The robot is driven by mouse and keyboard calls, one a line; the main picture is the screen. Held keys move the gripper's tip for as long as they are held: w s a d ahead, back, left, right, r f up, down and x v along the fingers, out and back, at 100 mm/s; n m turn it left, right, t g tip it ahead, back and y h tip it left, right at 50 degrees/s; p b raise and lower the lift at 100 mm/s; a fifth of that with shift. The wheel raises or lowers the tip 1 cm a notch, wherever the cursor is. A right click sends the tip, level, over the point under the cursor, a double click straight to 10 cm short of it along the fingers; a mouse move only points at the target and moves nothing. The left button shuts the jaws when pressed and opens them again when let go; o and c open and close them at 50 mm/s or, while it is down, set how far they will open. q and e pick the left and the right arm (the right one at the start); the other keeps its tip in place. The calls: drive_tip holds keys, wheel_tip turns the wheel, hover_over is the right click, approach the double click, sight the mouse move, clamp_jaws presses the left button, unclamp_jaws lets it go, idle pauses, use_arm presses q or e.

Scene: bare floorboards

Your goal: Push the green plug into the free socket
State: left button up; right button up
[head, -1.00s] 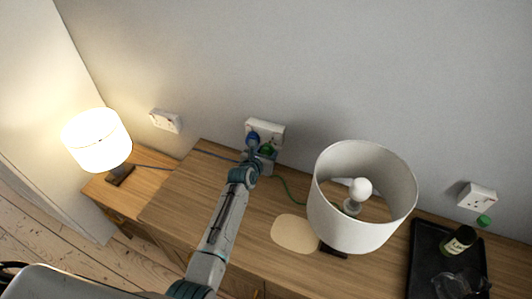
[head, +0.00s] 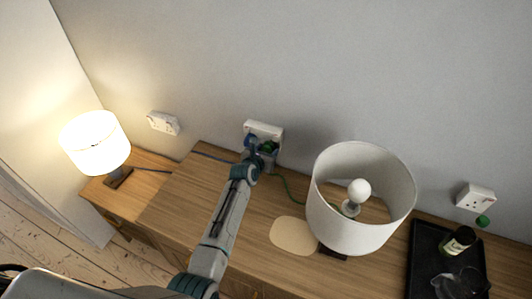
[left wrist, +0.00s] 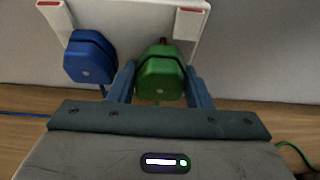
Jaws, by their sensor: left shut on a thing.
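The green plug (left wrist: 160,75) is between the fingers of my left gripper (left wrist: 160,88), which is shut on it. It is up at the double wall socket (left wrist: 130,14), on the right side of the plate; I cannot tell whether its pins are fully in. The blue plug (left wrist: 90,57) sits in the left side of the same socket. In the head view the socket (head: 264,129) is on the wall behind the dresser, and my left gripper (head: 261,155) partly covers the green plug (head: 268,147). My right gripper is not seen.
A lit lamp (head: 95,142) stands on the left. An unlit lamp (head: 360,215) stands right of my arm, near the green cord (head: 288,190). A black tray (head: 424,245) holds a bottle (head: 458,241). Other wall sockets (head: 163,123) and (head: 476,197) are to either side.

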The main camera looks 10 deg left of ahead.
use_arm(q)
drive_tip(key=shift+w, duration=0.35)
drive_tip(key=o, duration=1.4)
drive_tip(key=shift+d, duration=0.1)
drive_tip(key=shift+c, duration=0.2)
drive_tip(key=shift+s, duration=0.1)
drive_tip(key=shift+s+a+r, duration=0.2)
drive_tip(key=shift+s, duration=0.35)
drive_tip(key=b+v, duration=0.2)
drive_tip(key=v, duration=0.7)
drive_tip(key=shift+s+r, duration=0.25)
drive_tip(key=shift+d, duration=0.1)
